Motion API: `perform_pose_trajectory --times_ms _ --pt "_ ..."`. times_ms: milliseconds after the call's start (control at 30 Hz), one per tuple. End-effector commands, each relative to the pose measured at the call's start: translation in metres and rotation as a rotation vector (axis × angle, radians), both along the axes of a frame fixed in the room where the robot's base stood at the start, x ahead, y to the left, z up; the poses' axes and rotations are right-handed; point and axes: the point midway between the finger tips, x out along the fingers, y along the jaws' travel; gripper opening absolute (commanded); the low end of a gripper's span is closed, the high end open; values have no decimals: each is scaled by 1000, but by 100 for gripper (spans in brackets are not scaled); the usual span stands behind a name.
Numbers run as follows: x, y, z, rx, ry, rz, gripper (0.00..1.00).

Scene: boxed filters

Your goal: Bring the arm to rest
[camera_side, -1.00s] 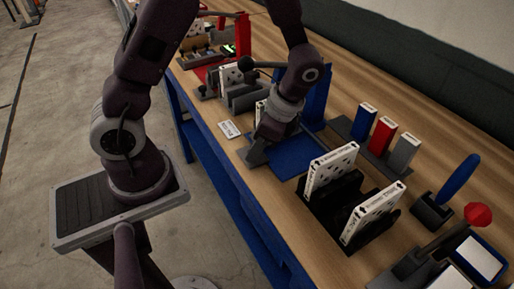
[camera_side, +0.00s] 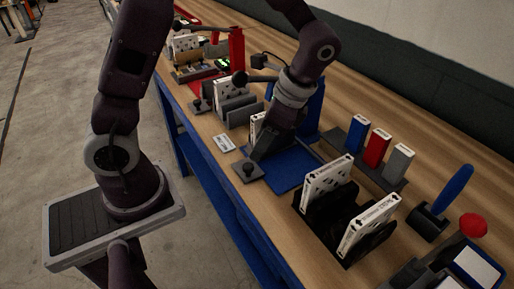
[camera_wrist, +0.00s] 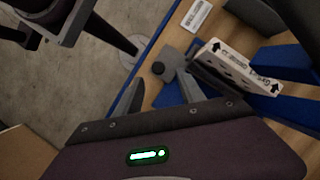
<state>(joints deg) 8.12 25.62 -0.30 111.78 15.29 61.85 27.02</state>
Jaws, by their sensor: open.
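My gripper (camera_side: 264,148) hangs over the bench beside the blue mat (camera_side: 293,170). In the wrist view its two fingers stand apart with nothing between them (camera_wrist: 160,92). A white boxed filter (camera_wrist: 238,66) with black arrows stands just to the right of the fingers, apart from them. In the side view this filter (camera_side: 256,124) is partly hidden behind my gripper. A small grey block with a round knob (camera_side: 248,169) sits near the bench's front edge, just beyond the fingers in the wrist view (camera_wrist: 164,64).
Two white filters (camera_side: 326,183) stand in a black rack (camera_side: 343,215). Blue, red and grey boxes (camera_side: 377,147) stand behind it. A white label card (camera_side: 223,143) lies near the bench edge. Another filter (camera_side: 228,92) and a red stand (camera_side: 236,50) are farther left. Floor is open in front.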

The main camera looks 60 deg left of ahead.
Motion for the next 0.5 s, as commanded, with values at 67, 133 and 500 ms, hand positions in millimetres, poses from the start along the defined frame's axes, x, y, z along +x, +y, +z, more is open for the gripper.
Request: perform_pose_trajectory --times_ms 67,133,500 --pt "0 0 0 0 0 0 46" --pt "0 0 0 0 0 0 46" --pt "-59 -5 103 -141 -460 382 46"
